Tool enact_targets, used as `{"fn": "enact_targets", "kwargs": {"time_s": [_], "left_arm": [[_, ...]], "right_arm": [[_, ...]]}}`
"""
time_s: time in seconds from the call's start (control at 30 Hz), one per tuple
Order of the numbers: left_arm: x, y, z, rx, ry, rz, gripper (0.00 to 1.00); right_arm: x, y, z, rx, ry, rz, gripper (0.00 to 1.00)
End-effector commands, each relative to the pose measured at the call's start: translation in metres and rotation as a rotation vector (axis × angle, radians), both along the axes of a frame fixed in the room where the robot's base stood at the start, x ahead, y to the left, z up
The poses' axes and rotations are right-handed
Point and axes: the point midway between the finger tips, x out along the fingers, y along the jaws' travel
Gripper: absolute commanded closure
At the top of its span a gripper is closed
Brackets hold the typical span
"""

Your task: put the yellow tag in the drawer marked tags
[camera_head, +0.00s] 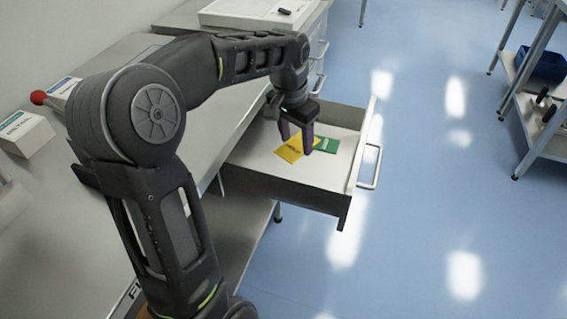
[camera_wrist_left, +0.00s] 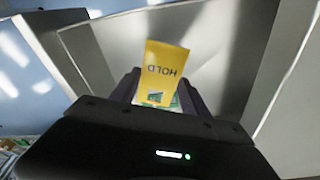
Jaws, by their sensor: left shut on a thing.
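The yellow tag (camera_head: 289,150) is between the fingers of my left gripper (camera_head: 297,138), which is shut on it. In the left wrist view the yellow tag (camera_wrist_left: 165,62) reads HOLD and sticks out beyond the fingertips. The gripper is inside the outline of an open drawer (camera_head: 285,189), over its pale floor. I cannot tell whether the tag touches the drawer floor. No label on this drawer is readable. My right gripper is not in view.
A green card (camera_head: 327,144) lies in the drawer beside the yellow tag. The drawer's handle (camera_head: 371,167) faces the open blue floor. A white box (camera_head: 25,133) and a red-ended item (camera_head: 39,97) are on the bench at left. A shelf rack (camera_head: 548,105) stands far right.

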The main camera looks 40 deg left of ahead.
Motion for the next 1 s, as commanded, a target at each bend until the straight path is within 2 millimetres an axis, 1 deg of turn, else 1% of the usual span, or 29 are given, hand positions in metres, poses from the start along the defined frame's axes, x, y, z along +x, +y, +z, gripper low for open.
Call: {"fn": "enact_targets", "kwargs": {"time_s": [0.3, 0.37, 0.63, 0.7, 1.0], "left_arm": [[0.000, 0.000, 0.000, 0.000, 0.001, 0.000, 0.84], [0.000, 0.000, -0.006, -0.001, 0.003, 0.000, 0.84], [-0.001, 0.000, -0.046, -0.001, 0.004, 0.000, 0.84], [0.000, 0.000, -0.049, 0.000, 0.002, 0.000, 0.84], [0.000, 0.000, -0.051, 0.000, 0.001, 0.000, 0.84]], "right_arm": [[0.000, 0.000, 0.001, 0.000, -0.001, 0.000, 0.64], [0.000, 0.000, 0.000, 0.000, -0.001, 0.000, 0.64], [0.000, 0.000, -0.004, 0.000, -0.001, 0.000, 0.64], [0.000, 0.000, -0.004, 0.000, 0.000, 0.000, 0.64], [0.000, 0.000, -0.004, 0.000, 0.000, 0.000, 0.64]]}}
